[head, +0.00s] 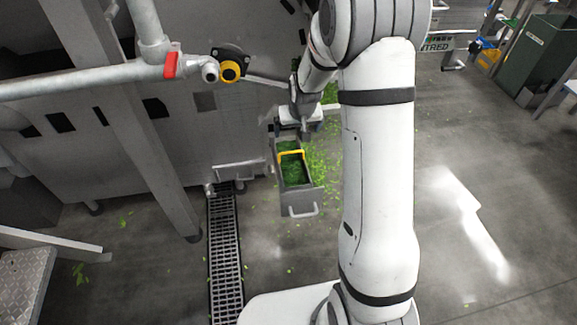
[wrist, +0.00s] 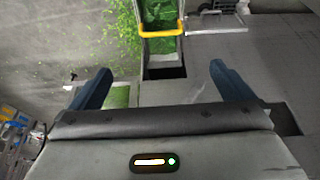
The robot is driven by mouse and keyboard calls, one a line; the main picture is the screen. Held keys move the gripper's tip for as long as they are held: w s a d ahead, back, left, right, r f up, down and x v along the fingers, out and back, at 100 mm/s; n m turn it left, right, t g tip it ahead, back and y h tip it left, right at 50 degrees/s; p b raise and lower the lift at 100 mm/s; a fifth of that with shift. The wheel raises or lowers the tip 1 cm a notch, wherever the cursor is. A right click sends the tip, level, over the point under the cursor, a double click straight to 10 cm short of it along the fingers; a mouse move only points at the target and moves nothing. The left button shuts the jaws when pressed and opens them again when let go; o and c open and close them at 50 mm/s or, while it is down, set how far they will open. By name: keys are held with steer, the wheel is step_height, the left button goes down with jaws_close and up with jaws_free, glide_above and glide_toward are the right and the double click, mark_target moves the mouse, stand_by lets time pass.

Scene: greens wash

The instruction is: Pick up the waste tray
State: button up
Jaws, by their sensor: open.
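The waste tray (head: 298,199) is a grey metal box holding green leaf scraps, with a yellow handle bar (head: 290,153) across it and a pale handle at its near end. In the head view it stands low beside the grey machine. In the wrist view the tray's green contents (wrist: 160,14) and its yellow bar (wrist: 165,32) show at the top, beyond my fingertips. My gripper (wrist: 162,82) is open and empty, its two dark blue fingers apart. In the head view the gripper is mostly hidden behind my wrist, just above the tray's far end.
Green scraps (head: 328,165) litter the floor right of the tray. A floor drain grate (head: 225,250) runs to its left. A pipe with a red valve lever (head: 170,65) crosses the upper left. A green bin (head: 535,55) stands far right. The right floor is largely clear.

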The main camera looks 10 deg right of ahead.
steer(key=b, duration=0.7)
glide_above(290, 161)
steer(key=s, duration=0.3)
steer(key=f, duration=2.3)
steer(key=shift+w+a+f, duration=0.1)
steer(key=shift+w+f, duration=0.05)
steer(key=shift+w, duration=0.1)
steer(key=shift+c, duration=0.2)
steer(key=shift+t, duration=0.3)
steer(key=c, duration=0.9)
steer(key=shift+o, duration=0.2)
